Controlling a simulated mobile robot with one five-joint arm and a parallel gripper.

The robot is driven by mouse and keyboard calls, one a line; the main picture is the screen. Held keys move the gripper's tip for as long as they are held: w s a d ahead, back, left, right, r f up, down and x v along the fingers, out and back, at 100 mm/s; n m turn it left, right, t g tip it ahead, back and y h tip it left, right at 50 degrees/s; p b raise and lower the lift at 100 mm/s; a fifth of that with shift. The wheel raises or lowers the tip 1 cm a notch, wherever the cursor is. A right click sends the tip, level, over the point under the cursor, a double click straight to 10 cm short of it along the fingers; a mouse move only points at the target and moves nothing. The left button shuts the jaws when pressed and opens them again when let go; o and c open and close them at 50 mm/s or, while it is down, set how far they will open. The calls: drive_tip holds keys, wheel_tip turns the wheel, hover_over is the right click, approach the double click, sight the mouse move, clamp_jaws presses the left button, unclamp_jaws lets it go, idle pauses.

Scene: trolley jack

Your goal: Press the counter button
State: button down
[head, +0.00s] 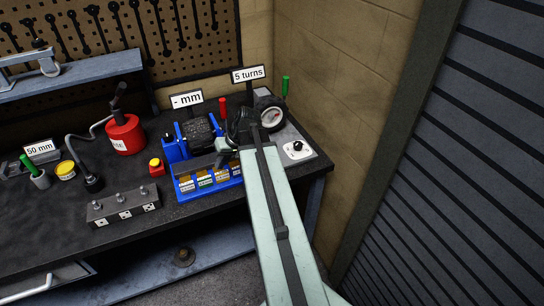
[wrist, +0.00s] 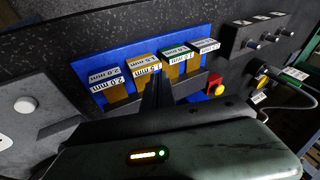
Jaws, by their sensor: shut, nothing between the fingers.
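A round white button (wrist: 25,105) on a grey plate shows at the left of the wrist view. No label tells me which is the counter button. My gripper (wrist: 157,85) is shut and empty, over the blue tray and apart from both buttons. In the head view my arm partly hides my gripper (head: 219,160).
The blue tray (head: 208,190) holds several labelled cards. A grey block with knobs (head: 124,204) stands in front of the red button. A brick wall (head: 345,90) is close on the right.

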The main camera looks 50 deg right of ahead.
drive_tip(key=s+d+r+m+t, duration=0.1)
drive_tip(key=s+d, duration=0.3)
drive_tip(key=d, duration=0.6)
drive_tip(key=s+d+r+m+t+h, duration=0.1)
drive_tip(key=s+d+r+t, duration=0.2)
drive_tip(key=d, duration=0.7)
drive_tip(key=shift+s+r+m, duration=0.15)
drive_tip(key=shift+s+m, duration=0.2)
drive_tip(key=shift+m, duration=0.05)
drive_tip(key=shift+d, duration=0.1)
wheel_tip(320, 180, down, 9)
drive_tip(key=b, duration=0.9)
drive_tip(key=shift+w+f+b, duration=0.15)
drive_tip(key=shift+f+b, duration=0.15)
drive_tip(key=shift+f, duration=0.1)
